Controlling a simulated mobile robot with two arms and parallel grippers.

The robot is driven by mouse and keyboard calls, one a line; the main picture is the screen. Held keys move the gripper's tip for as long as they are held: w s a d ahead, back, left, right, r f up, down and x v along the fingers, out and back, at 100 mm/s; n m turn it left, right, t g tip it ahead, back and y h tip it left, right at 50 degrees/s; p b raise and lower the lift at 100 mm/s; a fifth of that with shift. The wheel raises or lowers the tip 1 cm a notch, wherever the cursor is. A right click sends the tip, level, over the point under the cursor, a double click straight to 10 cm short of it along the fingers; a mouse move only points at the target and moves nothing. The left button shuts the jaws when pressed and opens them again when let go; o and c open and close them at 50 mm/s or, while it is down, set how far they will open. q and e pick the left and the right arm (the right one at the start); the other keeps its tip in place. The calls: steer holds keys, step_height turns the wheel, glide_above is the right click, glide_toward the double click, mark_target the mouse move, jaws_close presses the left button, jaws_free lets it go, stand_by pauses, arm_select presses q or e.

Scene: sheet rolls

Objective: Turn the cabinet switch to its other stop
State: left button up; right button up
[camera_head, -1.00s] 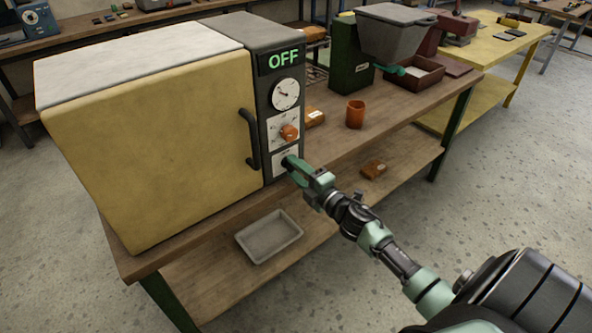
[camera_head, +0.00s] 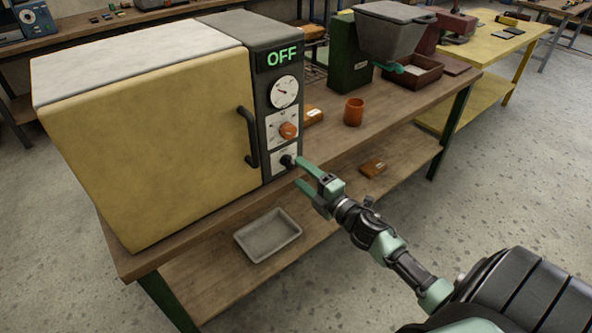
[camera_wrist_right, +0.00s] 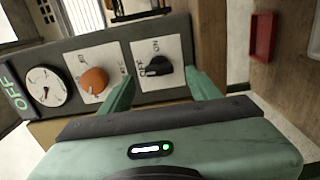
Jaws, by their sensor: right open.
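The cabinet (camera_head: 150,130) has a yellow door and a grey control panel (camera_head: 264,100) on its right. The switch is a black knob (camera_head: 288,160) at the bottom of the panel. In the right wrist view the switch (camera_wrist_right: 158,66) sits on a white plate with ON and OFF lettering. The green display (camera_head: 282,57) reads OFF. My right gripper (camera_head: 299,172) is open and empty, just in front of the switch. In the right wrist view its fingertips (camera_wrist_right: 159,78) are spread to either side of the knob, apparently not touching it. My left gripper is not in view.
An orange knob (camera_head: 288,130) and a dial (camera_head: 284,92) are above the switch. The door handle (camera_head: 249,138) stands out to its left. An orange cup (camera_head: 354,112) is on the bench. A grey tray (camera_head: 268,236) lies on the lower shelf.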

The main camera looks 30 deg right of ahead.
steer(key=shift+s+d, duration=0.15)
steer(key=shift+s, duration=1.9)
steer(key=s+f+m+g+h, duration=0.1)
steer(key=s+f+m+g, duration=0.25)
steer(key=f, duration=0.75)
steer(key=s+a+f+m+g+h, duration=0.1)
steer(key=s+f+m+g, duration=0.3)
steer(key=f, duration=0.7)
steer(key=s+f+m+h, duration=0.15)
steer(key=s+f, duration=0.35)
steer(key=f, duration=0.6)
steer(key=s+a+f+m+g, duration=0.2)
steer(key=s+f, duration=0.4)
steer(key=s, duration=0.4)
steer(key=s+a+f+m+g+y, duration=0.1)
steer(key=s+a+f+m+g, duration=0.2)
steer(key=s+a+f, duration=0.4)
steer(key=s+a+f+m+g+y, duration=0.1)
steer(key=s+a+f+g, duration=0.3)
steer(key=s, duration=1)
step_height(320, 180, down, 3)
steer(key=shift+s+a+m, duration=0.4)
steer(key=shift+m, duration=0.3)
steer(key=shift+g, duration=0.25)
